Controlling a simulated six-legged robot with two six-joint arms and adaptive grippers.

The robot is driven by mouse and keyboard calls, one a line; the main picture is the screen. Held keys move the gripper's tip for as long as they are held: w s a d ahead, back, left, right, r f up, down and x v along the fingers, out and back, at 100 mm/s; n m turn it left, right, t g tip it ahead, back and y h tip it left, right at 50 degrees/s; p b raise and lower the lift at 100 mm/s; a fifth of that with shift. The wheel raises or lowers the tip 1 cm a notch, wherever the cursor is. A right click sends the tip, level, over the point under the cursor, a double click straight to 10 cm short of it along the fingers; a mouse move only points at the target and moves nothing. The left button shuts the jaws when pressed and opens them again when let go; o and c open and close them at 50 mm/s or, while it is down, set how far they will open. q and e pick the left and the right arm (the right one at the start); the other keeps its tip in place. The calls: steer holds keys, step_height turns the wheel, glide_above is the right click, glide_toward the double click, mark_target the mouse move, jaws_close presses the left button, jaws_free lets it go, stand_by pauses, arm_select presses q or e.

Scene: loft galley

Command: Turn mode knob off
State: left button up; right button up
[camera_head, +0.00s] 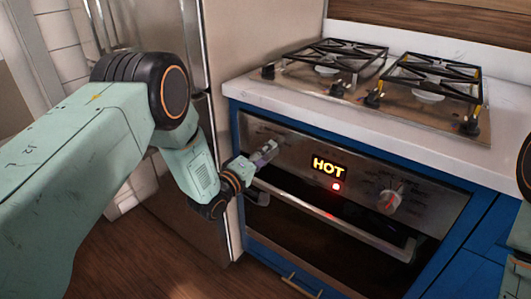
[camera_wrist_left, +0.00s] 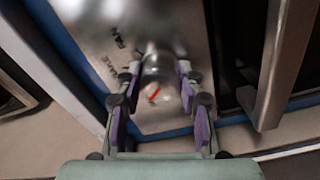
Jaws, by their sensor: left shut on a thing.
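The mode knob (camera_wrist_left: 155,88) shows in the left wrist view as a shiny metal knob with a red pointer mark on the oven's control panel. My left gripper (camera_wrist_left: 159,78) has its purple-padded fingers on either side of the knob, shut on it. In the head view my left gripper (camera_head: 268,149) is at the left part of the oven panel (camera_head: 297,151) and hides the knob. Lettering beside the knob is only partly readable. My right gripper is not in view; only a bit of my right arm shows at the right edge.
A lit HOT display (camera_head: 329,167) and a red light (camera_head: 336,187) sit mid-panel. A second knob (camera_head: 389,202) is to their right. The oven handle (camera_head: 330,220) runs below. A gas hob (camera_head: 385,80) lies on the counter above, and a steel fridge stands left.

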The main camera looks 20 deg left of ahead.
arm_select(q)
steer(key=shift+d+n, duration=0.1)
steer(key=shift+n, duration=2)
steer(key=o, duration=1.2)
steer(key=v, duration=1.2)
